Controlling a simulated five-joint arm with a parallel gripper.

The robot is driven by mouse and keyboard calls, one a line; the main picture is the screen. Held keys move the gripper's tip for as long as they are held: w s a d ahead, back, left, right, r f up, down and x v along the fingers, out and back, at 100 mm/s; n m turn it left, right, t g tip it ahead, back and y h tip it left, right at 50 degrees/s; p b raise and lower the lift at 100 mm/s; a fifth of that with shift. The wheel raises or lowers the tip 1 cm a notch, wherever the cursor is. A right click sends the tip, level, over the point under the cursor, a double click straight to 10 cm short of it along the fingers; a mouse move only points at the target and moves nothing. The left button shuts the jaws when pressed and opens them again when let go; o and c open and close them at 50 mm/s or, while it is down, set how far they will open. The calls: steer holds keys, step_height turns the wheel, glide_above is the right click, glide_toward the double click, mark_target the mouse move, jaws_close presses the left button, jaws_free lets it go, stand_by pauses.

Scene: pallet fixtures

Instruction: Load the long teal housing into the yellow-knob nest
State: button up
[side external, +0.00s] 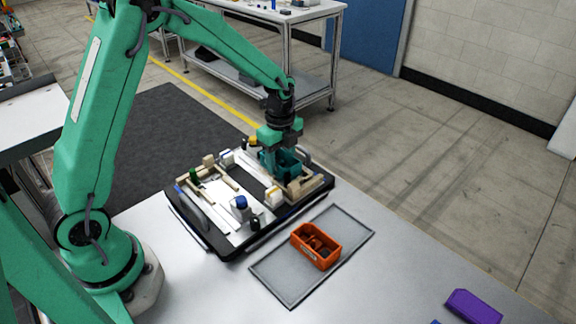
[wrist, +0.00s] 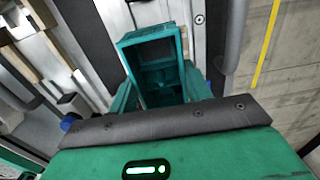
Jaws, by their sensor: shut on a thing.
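The long teal housing (side external: 288,160) is an open box-like part in my gripper (side external: 277,150), over the far right part of the black-edged pallet (side external: 222,250). In the wrist view the housing (wrist: 150,48) stands out between the two teal fingers of my gripper (wrist: 160,92), which are shut on it. A yellow knob (side external: 253,141) shows at the pallet's far edge, just left of my gripper. The nest floor by it is hidden by my gripper and the housing. I cannot tell whether the housing touches the pallet.
The pallet also carries a blue knob (side external: 241,201), a green knob (side external: 194,174) and several tan blocks. An orange bin (side external: 316,246) with dark contents sits on a grey tray (side external: 283,289). A purple part (side external: 473,307) lies at the lower right. The table between is clear.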

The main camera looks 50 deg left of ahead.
steer(key=shift+f, duration=0.35)
steer(key=o, duration=1.1)
steer(key=shift+r, duration=0.15)
steer(key=shift+r, duration=3.75)
